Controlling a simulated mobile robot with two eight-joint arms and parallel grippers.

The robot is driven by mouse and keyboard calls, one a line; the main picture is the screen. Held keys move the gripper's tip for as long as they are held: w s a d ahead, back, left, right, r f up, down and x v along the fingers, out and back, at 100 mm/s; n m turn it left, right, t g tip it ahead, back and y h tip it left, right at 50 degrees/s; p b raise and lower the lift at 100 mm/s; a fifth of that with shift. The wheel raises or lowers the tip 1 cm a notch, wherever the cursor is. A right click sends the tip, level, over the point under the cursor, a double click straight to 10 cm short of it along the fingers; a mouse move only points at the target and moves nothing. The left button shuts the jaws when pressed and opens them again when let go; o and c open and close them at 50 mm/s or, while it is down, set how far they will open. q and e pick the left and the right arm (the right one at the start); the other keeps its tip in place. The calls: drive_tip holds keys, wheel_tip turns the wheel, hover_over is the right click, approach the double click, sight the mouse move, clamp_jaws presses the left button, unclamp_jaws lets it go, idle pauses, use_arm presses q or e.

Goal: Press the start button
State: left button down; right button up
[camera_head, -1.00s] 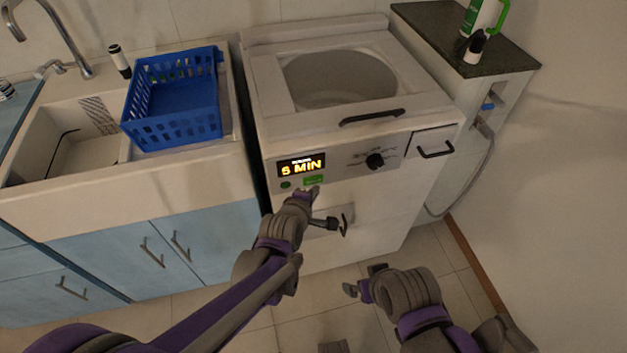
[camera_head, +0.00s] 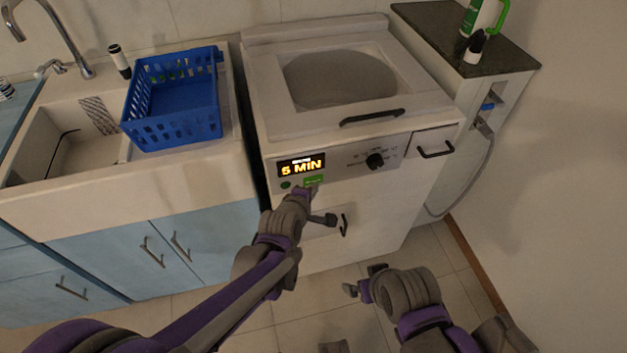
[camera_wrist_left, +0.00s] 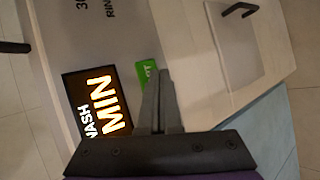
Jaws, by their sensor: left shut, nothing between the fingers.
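The start button (camera_head: 313,180) is a small green rectangle below the lit display (camera_head: 302,166) on the front of a white washing machine (camera_head: 330,240).
A blue basket (camera_head: 175,130) stands on the sink counter. A dark-topped side counter (camera_head: 440,25) holds bottles. Handles stick out from the machine's front.

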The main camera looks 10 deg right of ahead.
use_arm(q)
drive_tip(key=shift+w, duration=0.4)
idle(0.3)
drive_tip(key=shift+s, duration=0.8)
drive_tip(key=s+p, duration=0.1)
drive_tip(key=s, duration=0.4)
drive_tip(key=shift+d, duration=0.1)
idle(1.0)
